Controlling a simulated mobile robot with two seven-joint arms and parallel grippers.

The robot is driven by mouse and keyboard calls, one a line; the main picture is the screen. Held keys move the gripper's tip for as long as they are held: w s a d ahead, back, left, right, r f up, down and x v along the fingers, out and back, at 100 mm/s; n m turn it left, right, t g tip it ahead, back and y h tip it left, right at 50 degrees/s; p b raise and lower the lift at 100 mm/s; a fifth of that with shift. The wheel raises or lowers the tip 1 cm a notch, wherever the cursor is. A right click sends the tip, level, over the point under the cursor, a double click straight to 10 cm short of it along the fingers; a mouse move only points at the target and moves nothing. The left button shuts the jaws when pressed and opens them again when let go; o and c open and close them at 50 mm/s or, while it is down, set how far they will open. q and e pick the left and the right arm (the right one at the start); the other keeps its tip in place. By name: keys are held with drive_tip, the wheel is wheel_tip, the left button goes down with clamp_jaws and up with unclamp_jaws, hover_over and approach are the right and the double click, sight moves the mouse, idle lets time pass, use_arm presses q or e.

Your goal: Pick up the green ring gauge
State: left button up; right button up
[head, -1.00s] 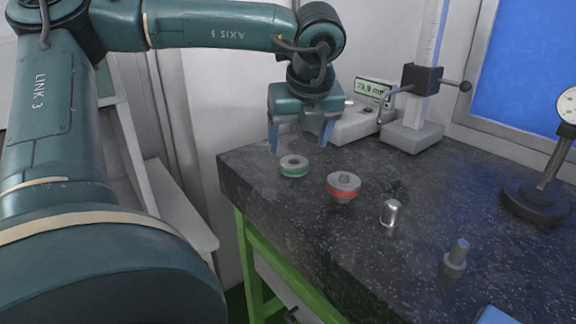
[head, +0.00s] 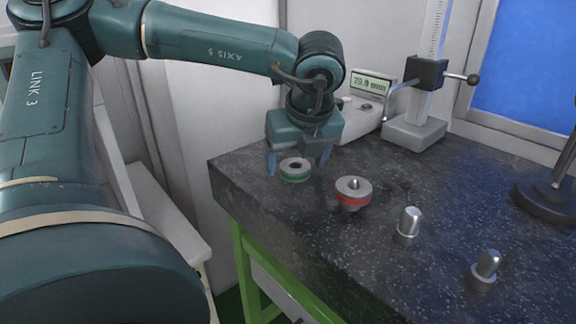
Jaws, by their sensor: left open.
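The green ring gauge (head: 295,178) is a grey metal ring with a green band around its side and a hole in the middle. It lies flat on the dark granite surface near the far left corner. My left gripper (head: 298,165) points down at the ring with its blue fingers open. One finger shows to the left of the ring and the other to its right, partly behind it. I cannot tell whether either finger touches the ring. My right gripper is not in view.
A red-banded ring gauge (head: 353,201) sits to the right of the green one. Two metal plugs (head: 409,224) (head: 485,268) stand further right. A height gauge (head: 415,133) and a digital readout (head: 371,85) stand behind. The granite table (head: 300,230) has a free left edge.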

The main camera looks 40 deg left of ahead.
use_arm(q)
drive_tip(key=shift+f, duration=0.2)
drive_tip(key=shift+c, duration=0.3)
drive_tip(key=c, duration=1.2)
